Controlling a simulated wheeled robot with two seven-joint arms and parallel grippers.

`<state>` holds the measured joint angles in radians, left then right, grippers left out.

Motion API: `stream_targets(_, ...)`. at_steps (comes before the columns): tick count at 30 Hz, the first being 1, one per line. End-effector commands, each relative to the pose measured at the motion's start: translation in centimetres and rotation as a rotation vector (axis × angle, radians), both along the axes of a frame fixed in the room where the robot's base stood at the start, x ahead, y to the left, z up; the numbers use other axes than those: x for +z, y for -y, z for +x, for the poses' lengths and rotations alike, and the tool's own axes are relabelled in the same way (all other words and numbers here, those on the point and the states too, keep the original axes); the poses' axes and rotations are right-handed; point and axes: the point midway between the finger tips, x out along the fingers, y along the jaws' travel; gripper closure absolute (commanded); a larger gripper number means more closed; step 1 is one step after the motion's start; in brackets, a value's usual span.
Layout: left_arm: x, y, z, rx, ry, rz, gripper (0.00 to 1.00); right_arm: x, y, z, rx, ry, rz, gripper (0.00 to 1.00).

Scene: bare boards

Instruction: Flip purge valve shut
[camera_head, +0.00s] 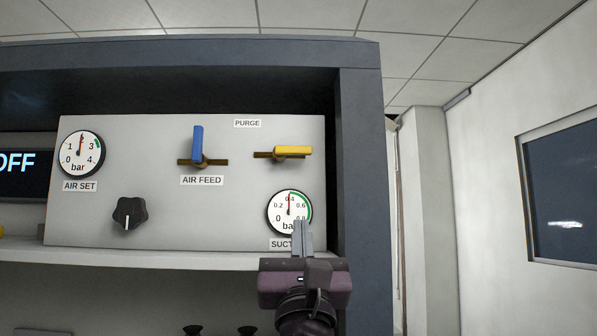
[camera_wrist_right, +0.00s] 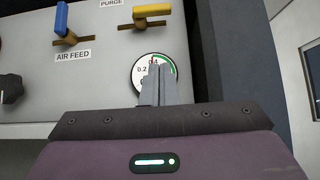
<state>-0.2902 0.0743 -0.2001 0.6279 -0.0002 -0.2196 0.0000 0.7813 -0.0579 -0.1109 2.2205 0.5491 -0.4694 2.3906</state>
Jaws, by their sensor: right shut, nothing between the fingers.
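The purge valve (camera_head: 293,151) has a yellow lever on a brass pipe, at the upper right of the grey panel, to the right of and below the PURGE label (camera_head: 247,123). Its lever lies horizontal, in line with the pipe, pointing right. It also shows at the top of the right wrist view (camera_wrist_right: 152,11). My right gripper (camera_head: 303,236) is shut and empty, below the purge valve and in front of the suction gauge (camera_head: 289,207), hiding part of its dial and label. It is apart from the valve. My left gripper is not in view.
The blue air feed valve (camera_head: 197,142) stands upright left of the purge valve. A black knob (camera_head: 129,212) and the air set gauge (camera_head: 81,153) are further left. The dark cabinet frame (camera_head: 360,190) borders the panel on the right. A shelf ledge (camera_head: 150,259) runs below.

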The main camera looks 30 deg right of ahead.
Motion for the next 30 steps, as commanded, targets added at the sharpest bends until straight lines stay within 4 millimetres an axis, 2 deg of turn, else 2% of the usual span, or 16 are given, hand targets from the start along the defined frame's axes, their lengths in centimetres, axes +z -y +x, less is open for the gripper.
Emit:
stream_targets(8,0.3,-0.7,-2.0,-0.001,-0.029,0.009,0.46,0.6,0.2,0.4,-0.003,-0.002,-0.004,1.00)
stream_targets(14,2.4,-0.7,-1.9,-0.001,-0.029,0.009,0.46,3.2,1.3,2.2,-0.006,-0.004,-0.007,1.00)
stream_targets(23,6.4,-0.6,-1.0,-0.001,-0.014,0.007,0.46,7.8,3.8,6.1,-0.006,-0.004,-0.005,1.00)
stream_targets(27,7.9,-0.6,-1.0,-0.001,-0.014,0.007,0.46,9.8,3.7,6.1,-0.003,-0.002,-0.005,1.00)
stream_targets(30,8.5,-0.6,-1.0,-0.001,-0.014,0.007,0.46,10.6,3.7,6.1,-0.004,-0.002,-0.005,1.00)
